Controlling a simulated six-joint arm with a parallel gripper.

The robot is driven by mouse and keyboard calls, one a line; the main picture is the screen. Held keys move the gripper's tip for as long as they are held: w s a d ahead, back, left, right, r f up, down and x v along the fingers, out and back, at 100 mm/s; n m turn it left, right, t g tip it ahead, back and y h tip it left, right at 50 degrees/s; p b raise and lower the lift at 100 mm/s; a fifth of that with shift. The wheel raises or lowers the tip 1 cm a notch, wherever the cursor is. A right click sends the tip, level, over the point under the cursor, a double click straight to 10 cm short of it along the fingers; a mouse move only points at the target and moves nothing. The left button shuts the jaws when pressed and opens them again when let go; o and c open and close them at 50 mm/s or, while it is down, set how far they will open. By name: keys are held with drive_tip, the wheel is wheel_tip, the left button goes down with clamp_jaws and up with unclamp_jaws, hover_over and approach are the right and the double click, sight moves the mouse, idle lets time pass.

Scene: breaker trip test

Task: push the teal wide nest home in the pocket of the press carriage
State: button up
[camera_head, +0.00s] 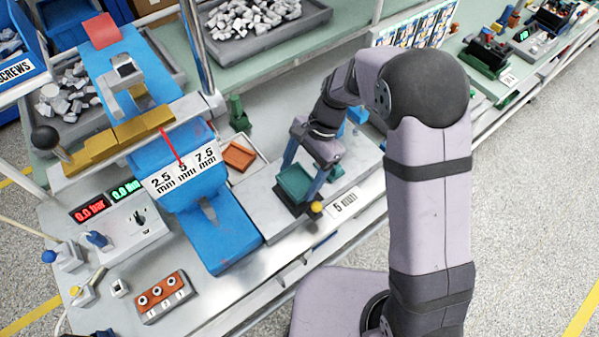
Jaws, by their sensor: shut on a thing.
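The teal wide nest (295,182) is between the fingers of my gripper (303,176), right of the blue press. My gripper points down and is shut on the nest. The nest sits at a dark-edged block on the grey slide plate (262,203), which I take for the press carriage. The fingers and the nest hide the pocket, so I cannot tell how deep the nest sits or whether it is level. A yellow knob (316,207) is at the near right corner of this block.
The blue press (180,155) with its scale label stands to the left. An orange-brown piece (238,156) lies in a pale tray between press and gripper. A green piece (238,115) stands behind it. A "5 mm" label (343,204) is on the bench's front edge.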

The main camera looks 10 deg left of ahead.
sight(302, 179)
drive_tip(key=shift+f+b, duration=0.45)
drive_tip(key=shift+f, duration=0.55)
drive_tip(key=shift+p, duration=0.7)
idle(1.2)
drive_tip(key=shift+f+b, duration=0.5)
drive_tip(key=shift+f, duration=0.25)
idle(0.4)
drive_tip(key=shift+r+p, duration=0.3)
drive_tip(key=shift+p, duration=0.05)
drive_tip(key=shift+r, duration=0.2)
drive_tip(key=shift+p, duration=0.75)
idle(1.6)
drive_tip(key=shift+f, duration=0.45)
idle(0.6)
